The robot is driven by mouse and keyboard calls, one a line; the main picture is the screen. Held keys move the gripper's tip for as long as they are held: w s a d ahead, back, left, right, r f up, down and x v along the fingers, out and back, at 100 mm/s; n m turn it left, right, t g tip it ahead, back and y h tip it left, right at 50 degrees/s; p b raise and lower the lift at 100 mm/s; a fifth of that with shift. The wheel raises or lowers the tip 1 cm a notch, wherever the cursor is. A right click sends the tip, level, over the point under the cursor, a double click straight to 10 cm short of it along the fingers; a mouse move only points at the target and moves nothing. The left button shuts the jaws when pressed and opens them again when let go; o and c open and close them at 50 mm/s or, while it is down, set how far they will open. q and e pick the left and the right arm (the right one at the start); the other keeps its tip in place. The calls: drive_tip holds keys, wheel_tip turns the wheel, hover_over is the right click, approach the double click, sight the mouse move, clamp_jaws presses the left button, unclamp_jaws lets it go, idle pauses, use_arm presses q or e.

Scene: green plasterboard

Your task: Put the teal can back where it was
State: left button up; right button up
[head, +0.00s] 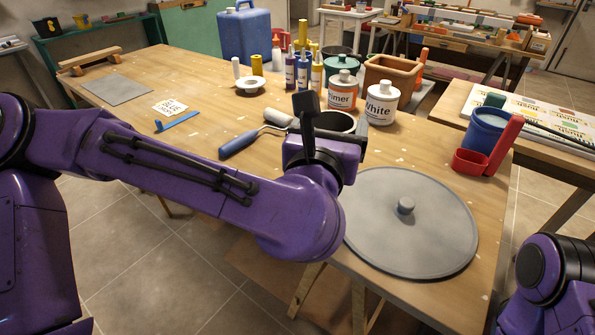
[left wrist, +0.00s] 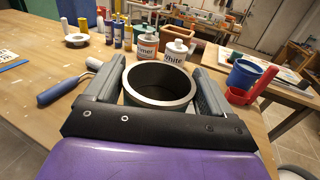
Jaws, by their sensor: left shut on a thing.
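The teal can (left wrist: 160,101) is open-topped, with a pale grey rim and a dark, empty-looking inside. In the left wrist view it stands upright between the two fingers of my left gripper (left wrist: 160,90), which is shut on it. In the head view the can's rim and dark mouth (head: 340,121) show just behind my left wrist (head: 322,130). Most of its outer wall is hidden by the gripper. I cannot tell whether its bottom touches the table. My right gripper is out of view.
A grey round turntable (head: 400,240) with a knob lies in front right. A blue-handled roller (head: 240,143) lies left of the can. Primer (head: 341,92) and White (head: 381,103) containers stand behind it. A blue cup (head: 485,130) and red holder stand right. The table's left middle has free room.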

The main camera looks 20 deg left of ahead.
use_arm(q)
drive_tip(key=w+a+f, duration=0.3)
drive_tip(key=f, duration=0.1)
drive_tip(key=w+a+f+p, duration=0.1)
drive_tip(key=w+a+f, duration=0.2)
drive_tip(key=f, duration=0.1)
drive_tip(key=w+a+f+p, duration=0.1)
drive_tip(key=w+a+f, duration=0.2)
drive_tip(key=f, duration=0.1)
drive_tip(key=shift+a+f, duration=0.15)
drive_tip(key=shift+a, duration=0.1)
drive_tip(key=shift+d, duration=0.1)
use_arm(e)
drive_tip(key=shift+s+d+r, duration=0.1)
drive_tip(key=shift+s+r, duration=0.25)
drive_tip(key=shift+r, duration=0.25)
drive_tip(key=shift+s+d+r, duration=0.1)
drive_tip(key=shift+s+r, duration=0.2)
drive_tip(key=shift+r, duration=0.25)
use_arm(q)
drive_tip(key=shift+s, duration=0.1)
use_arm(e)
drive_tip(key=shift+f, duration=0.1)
